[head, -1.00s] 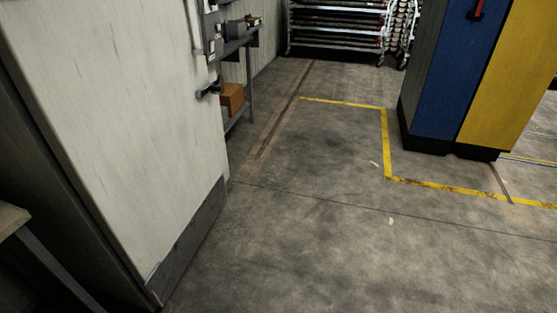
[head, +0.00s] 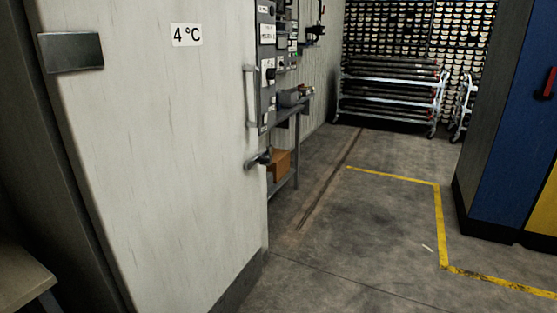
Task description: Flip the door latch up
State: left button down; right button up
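A large white door (head: 175,150) with a "4 °C" sign (head: 187,35) fills the left of the head view. A dark metal latch (head: 258,160) sticks out at the door's right edge, roughly level. A pale vertical handle bar (head: 250,96) is just above the latch. A grey metal plate (head: 71,52), likely a hinge, is at the door's upper left. Neither of my grippers is in view.
Behind the door edge stand a grey control panel (head: 266,70) and a shelf with a brown box (head: 279,165). Carts with racks (head: 388,98) stand at the back. A blue and yellow cabinet (head: 515,130) is at right. The marked concrete floor between is clear.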

aim_at(248, 165)
jog(key=z, duration=0.25)
jog(key=i, duration=2.5)
jog(key=u, duration=0.15)
